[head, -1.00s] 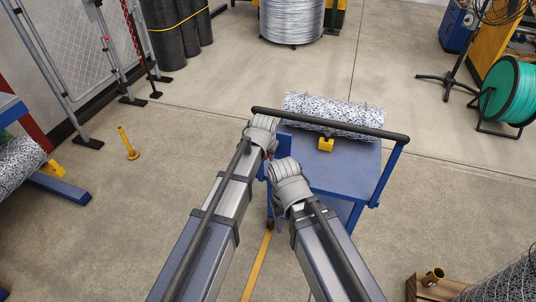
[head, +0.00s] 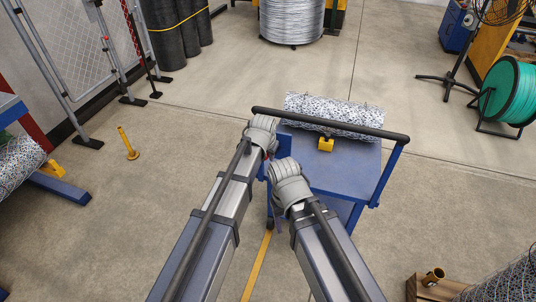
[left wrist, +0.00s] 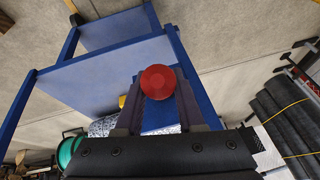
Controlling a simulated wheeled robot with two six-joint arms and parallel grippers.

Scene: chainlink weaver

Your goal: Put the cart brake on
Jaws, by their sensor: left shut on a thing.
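The blue cart (head: 335,178) stands in front of me, with a black handle bar (head: 340,124) across its near side and a blue post at each end. A round red knob (left wrist: 158,82) shows in the left wrist view, beside the blue cart frame; in the head view it is mostly hidden by my arm. My left gripper (left wrist: 158,98) is shut on the red knob, with one finger on each side. My right gripper (head: 290,185) hangs over the cart's near left corner, right of the left one. Its fingertips are hidden.
The floor around the cart is mostly clear.

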